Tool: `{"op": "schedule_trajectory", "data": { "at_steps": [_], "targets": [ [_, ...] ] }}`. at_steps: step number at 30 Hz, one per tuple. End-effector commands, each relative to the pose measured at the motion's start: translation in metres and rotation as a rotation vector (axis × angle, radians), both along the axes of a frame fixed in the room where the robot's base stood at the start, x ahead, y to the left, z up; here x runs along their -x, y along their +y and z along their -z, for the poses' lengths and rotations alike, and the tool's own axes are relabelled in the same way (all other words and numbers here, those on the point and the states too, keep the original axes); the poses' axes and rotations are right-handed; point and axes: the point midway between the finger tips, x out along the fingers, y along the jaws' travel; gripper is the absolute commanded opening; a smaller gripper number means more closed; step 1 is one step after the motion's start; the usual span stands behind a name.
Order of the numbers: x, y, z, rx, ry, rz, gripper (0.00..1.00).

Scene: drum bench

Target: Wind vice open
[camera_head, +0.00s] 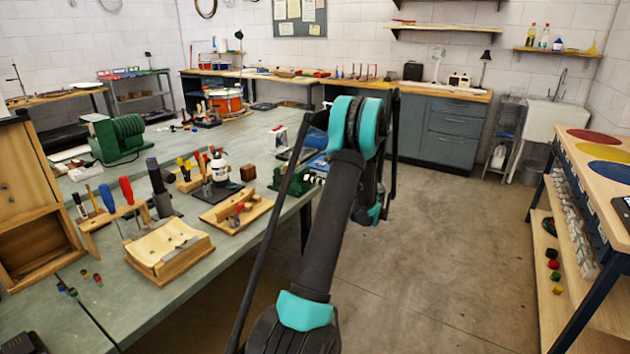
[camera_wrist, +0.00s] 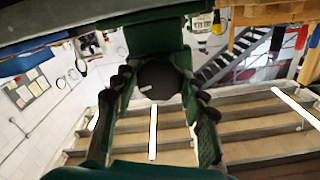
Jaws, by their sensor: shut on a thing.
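The green vice (camera_head: 299,182) sits at the right edge of the bench, partly hidden behind my arm in the head view. In the wrist view its green body (camera_wrist: 156,42) fills the top middle. A dark round knob or hub (camera_wrist: 160,78) of the vice stands out in front of this body. My gripper (camera_wrist: 160,86) has one finger on each side of the dark hub and is shut on it. The fingertips are dark and close against its sides. A vice handle bar cannot be made out, and the vice's jaw gap is hidden in both views.
A ribbed green machine (camera_head: 120,138) stands farther back. The concrete floor (camera_head: 440,230) right of the bench is clear.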

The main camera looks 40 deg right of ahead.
Motion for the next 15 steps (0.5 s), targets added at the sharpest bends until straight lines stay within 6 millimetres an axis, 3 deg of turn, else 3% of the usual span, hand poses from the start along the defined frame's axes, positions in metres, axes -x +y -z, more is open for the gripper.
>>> {"op": "schedule_trajectory", "data": {
  "at_steps": [1,6,15],
  "targets": [
    [-0.0014,0.0015,0.0004,0.0,0.001,-0.003,0.44],
    [-0.0009,0.0009,0.0003,0.0,0.001,-0.001,0.64],
    [0.0006,-0.0001,0.0001,-0.001,0.0,0.0,0.64]
  ]
}}
